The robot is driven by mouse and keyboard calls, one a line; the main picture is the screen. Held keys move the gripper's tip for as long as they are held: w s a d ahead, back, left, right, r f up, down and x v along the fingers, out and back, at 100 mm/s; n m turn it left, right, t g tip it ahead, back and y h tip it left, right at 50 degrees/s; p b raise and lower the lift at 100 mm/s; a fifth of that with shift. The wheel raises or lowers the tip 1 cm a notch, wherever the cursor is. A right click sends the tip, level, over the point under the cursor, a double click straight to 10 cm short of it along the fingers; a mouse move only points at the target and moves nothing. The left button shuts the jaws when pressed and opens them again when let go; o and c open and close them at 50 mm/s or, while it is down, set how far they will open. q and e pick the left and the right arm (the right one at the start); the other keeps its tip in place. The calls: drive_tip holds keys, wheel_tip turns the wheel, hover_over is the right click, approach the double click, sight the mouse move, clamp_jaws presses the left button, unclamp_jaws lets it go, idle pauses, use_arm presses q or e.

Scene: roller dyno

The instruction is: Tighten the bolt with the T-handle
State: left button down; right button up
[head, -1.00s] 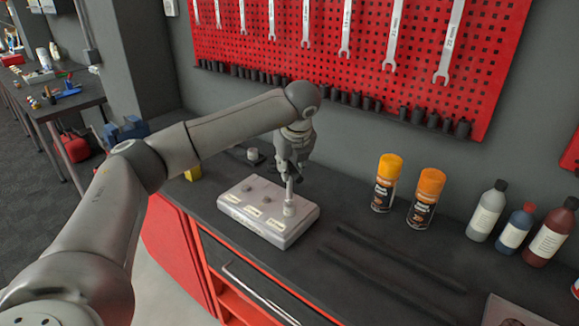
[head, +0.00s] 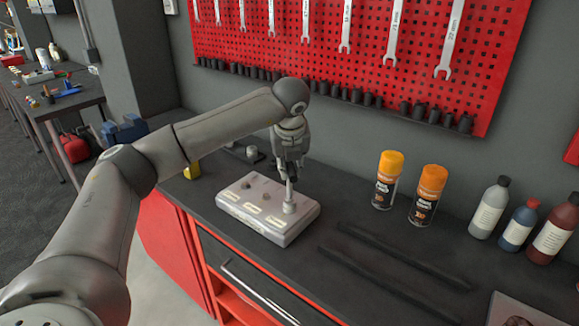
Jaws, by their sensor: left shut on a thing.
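A pale block (head: 262,228) with labels on its top lies on the dark workbench, below the middle of the head view. Two small dark bolt heads or holes show on its top at left, too small to tell which. My left gripper (head: 289,178) is above the block's right part, pointing down, shut on the T-handle (head: 289,194). The T-handle's shaft stands roughly upright and its lower end meets a light round fitting (head: 289,207) on the block. The bolt under it is hidden. My right gripper is not in view.
Two orange-capped spray cans (head: 387,180) and several bottles (head: 490,207) stand at the right of the bench. Two dark bars (head: 385,258) lie in front of the cans. A red pegboard (head: 350,50) with wrenches hangs behind.

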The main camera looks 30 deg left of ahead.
use_arm(q)
drive_tip(key=shift+f+m+b, duration=0.1)
drive_tip(key=shift+m+b, duration=0.25)
drive_tip(key=shift+m, duration=0.35)
drive_tip(key=shift+m+t+h, duration=0.3)
drive_tip(key=shift+m+h, duration=0.2)
drive_tip(key=shift+m, duration=0.2)
drive_tip(key=shift+m, duration=0.4)
drive_tip(key=shift+m+h, duration=0.6)
drive_tip(key=shift+m, duration=0.4)
